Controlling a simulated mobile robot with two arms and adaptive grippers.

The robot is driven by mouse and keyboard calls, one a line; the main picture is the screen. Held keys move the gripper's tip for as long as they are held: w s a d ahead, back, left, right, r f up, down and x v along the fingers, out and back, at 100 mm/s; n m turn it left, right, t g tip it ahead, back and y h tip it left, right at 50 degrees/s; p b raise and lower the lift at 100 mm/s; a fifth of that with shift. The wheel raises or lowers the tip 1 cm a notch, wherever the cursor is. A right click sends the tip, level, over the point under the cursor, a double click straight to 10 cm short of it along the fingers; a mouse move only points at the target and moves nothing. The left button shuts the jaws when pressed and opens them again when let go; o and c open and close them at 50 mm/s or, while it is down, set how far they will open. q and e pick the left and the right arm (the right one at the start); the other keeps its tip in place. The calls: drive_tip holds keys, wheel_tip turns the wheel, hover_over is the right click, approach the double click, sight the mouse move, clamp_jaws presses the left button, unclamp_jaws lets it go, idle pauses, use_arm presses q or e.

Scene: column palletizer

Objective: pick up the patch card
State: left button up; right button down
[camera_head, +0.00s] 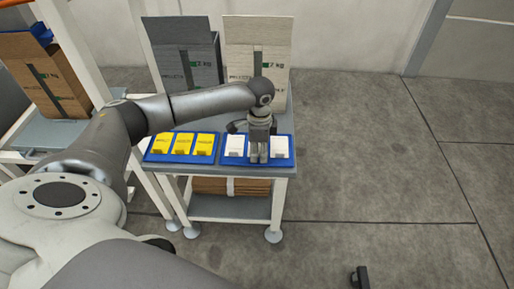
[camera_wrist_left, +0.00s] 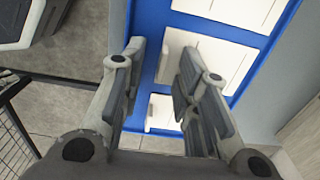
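White cards (camera_head: 235,146) stand in a row on the right blue tray (camera_head: 229,162) on the small table. Yellow cards (camera_head: 182,144) stand on the left blue tray (camera_head: 150,158). I cannot tell which card is the patch card. My left gripper (camera_head: 258,159) points down over the middle of the right tray and hides part of the row. In the left wrist view its fingers (camera_wrist_left: 162,62) are apart, with nothing held between them. A white card (camera_wrist_left: 162,112) shows between the fingers, and another white card (camera_wrist_left: 222,60) lies partly behind the right finger.
A grey box (camera_head: 185,55) and a white box (camera_head: 256,45) stand open behind the trays. Flat brown cardboard (camera_head: 230,186) lies on the shelf below. A brown box (camera_head: 48,78) is at the left. Floor at the right is clear, except a small dark piece (camera_head: 360,278).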

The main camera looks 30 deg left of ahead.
use_arm(q)
clamp_jaws()
drive_tip(key=shift+r, duration=0.15)
